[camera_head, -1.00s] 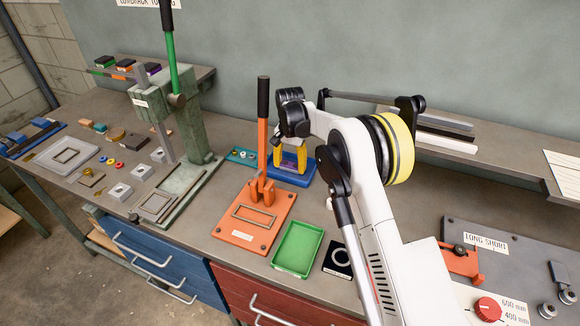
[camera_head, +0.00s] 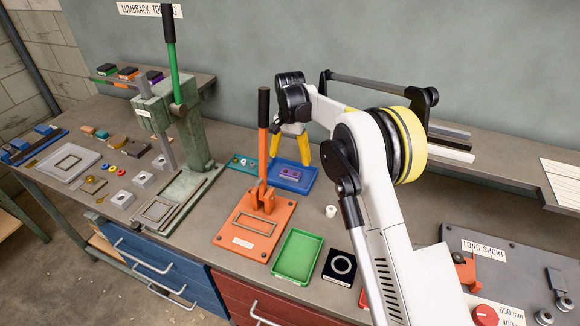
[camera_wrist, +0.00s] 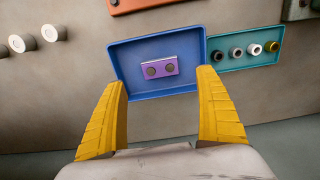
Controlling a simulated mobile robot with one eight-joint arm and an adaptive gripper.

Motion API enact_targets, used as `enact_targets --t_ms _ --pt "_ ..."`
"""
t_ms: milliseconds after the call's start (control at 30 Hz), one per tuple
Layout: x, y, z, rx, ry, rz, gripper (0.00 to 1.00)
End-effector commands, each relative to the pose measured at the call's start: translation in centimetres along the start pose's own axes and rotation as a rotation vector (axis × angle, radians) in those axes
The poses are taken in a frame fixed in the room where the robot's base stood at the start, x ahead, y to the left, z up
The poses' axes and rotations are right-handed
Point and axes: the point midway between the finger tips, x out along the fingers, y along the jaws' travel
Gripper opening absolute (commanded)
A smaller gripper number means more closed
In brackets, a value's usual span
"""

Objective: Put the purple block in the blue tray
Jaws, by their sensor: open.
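The purple block (camera_wrist: 158,67) lies flat in the blue tray (camera_wrist: 130,84), with its two dark round marks facing up. In the head view the purple block (camera_head: 289,174) rests on the floor of the blue tray (camera_head: 310,185), behind the orange press. My gripper (camera_wrist: 164,105) has its yellow fingers wide apart with nothing between them. In the head view my gripper (camera_head: 289,148) is above the back of the tray, apart from the block.
A teal tray (camera_wrist: 232,60) with several small round parts sits beside the blue tray. The orange press (camera_head: 262,200) and green tray (camera_head: 298,254) stand in front. A small white cylinder (camera_head: 331,211) stands on the bench near the blue tray.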

Motion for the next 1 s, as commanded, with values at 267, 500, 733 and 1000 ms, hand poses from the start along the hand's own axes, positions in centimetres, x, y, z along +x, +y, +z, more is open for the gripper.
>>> enact_targets --t_ms 267,500,733,1000 --pt "-4.2 0.0 0.0 0.000 0.000 0.000 0.83" --pt "-4.8 0.1 0.0 -0.001 0.002 -0.001 0.83" --pt "-10.8 4.0 1.0 -0.036 0.060 -0.039 0.83" --pt "-20.3 13.9 6.9 -0.127 0.211 -0.105 0.83"
